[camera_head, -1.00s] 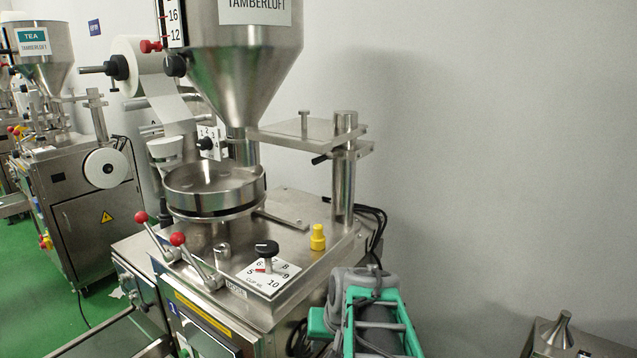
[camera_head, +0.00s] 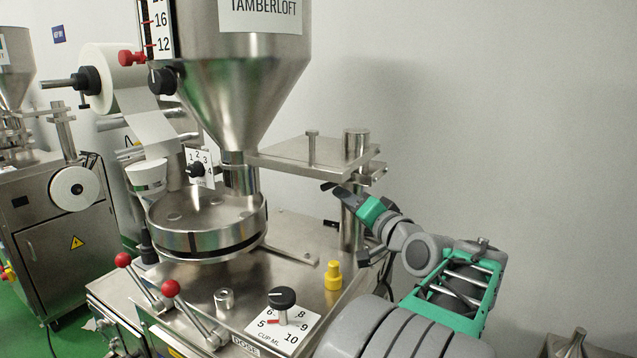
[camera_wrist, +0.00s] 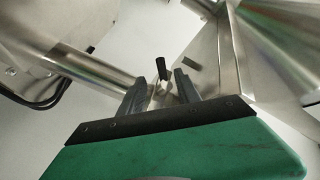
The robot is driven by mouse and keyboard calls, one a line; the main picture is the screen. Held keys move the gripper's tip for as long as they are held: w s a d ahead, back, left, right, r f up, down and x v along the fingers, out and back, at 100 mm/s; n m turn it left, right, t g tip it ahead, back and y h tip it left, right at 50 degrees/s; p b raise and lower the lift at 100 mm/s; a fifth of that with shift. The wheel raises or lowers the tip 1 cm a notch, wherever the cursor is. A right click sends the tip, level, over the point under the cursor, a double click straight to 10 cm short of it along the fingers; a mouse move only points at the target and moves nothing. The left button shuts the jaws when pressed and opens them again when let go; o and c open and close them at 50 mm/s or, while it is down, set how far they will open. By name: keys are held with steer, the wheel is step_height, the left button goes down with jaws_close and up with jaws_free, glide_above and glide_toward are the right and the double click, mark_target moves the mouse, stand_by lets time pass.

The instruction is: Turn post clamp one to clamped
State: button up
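Post clamp one appears as a short black lever (camera_wrist: 161,68) on a small metal stub in the wrist view. It lies between the two dark fingertips of my gripper (camera_wrist: 158,84), which stand apart on either side of it. I cannot tell whether the fingers touch it. In the head view my gripper (camera_head: 334,189) is beside the steel post (camera_head: 351,226), just under the flat steel plate (camera_head: 312,156). There the gripper hides the lever. The wrist view also shows a steel cylinder, likely the post (camera_wrist: 98,72), on the left.
The steel hopper (camera_head: 238,75) hangs left of the post, above the round dosing pan (camera_head: 205,222). A yellow knob (camera_head: 333,275), a black-knobbed dial (camera_head: 282,298) and two red-tipped levers (camera_head: 171,289) stand on the machine top. The wall side at right is open.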

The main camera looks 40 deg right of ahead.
mark_target(331, 188)
steer(key=p+x, duration=0.1)
steer(key=x, duration=0.3)
steer(key=p+x, duration=0.1)
steer(key=x, duration=0.2)
steer(key=shift+w+d+r, duration=0.2)
steer(key=shift+w+d, duration=0.05)
steer(key=shift+w, duration=0.1)
steer(key=shift+c, duration=0.2)
jaws_close()
